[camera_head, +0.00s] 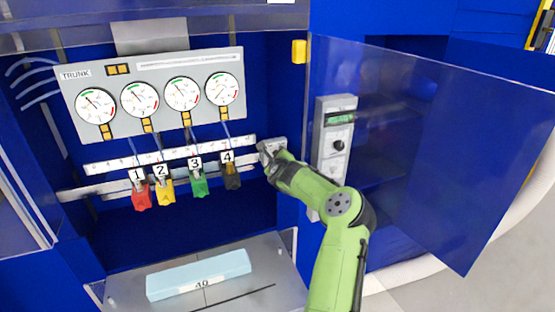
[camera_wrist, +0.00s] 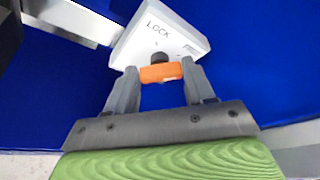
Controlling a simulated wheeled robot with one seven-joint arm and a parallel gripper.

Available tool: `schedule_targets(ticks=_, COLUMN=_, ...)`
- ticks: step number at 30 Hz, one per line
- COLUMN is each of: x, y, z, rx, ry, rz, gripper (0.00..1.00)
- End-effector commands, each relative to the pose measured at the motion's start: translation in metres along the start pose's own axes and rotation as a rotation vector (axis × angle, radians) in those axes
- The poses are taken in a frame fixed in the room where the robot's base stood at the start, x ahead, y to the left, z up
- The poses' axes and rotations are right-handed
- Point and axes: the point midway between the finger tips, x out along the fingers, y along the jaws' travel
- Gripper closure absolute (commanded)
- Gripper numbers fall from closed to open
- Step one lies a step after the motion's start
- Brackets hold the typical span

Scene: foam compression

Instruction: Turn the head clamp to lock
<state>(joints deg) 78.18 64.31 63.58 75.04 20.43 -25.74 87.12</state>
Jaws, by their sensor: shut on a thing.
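The head clamp is a pale grey box marked LOCK (camera_wrist: 160,32) in the wrist view, with an orange handle (camera_wrist: 161,72) on a dark round hub. My gripper (camera_wrist: 160,76) is shut on the orange handle, one finger at each end of it. In the head view the clamp box (camera_head: 272,146) sits at the right end of the rail inside the blue cabinet. My gripper (camera_head: 275,158) is right at it there, and the handle is hidden behind the gripper and wrist.
A gauge panel (camera_head: 152,92) hangs at the back left. Several numbered coloured clips, among them a red one (camera_head: 140,196), hang below the rail. A light blue foam block (camera_head: 198,275) lies on a grey plate below.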

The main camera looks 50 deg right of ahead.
Motion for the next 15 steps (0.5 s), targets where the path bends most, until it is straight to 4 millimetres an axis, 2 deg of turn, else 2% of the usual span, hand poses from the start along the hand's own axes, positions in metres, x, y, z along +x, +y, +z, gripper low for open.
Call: schedule_targets(ticks=15, x=0.0023, y=0.0122, z=-0.0045, rx=-0.373, ry=-0.004, rz=-0.159, gripper=0.77)
